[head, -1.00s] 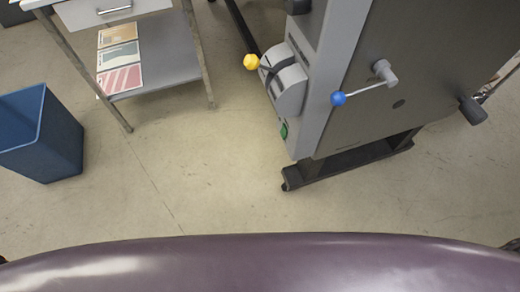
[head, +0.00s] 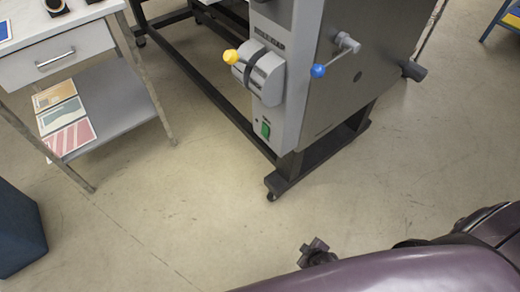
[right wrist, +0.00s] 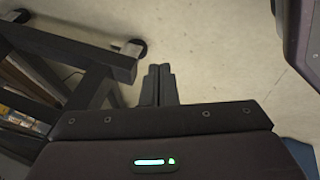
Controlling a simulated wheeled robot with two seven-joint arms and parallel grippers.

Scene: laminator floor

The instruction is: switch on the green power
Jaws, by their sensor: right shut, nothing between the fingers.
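The green power switch (head: 265,130) sits low on the narrow grey end face of the laminator (head: 292,95) in the head view. It is a small green rocker, and its on or off position is too small to tell. My right gripper (right wrist: 159,72) shows in the right wrist view with its two dark fingers together and nothing between them. It points down toward bare floor beside a dark stand, apart from the switch, which that view does not show. My left gripper is not in view.
Floor before the laminator is clear.

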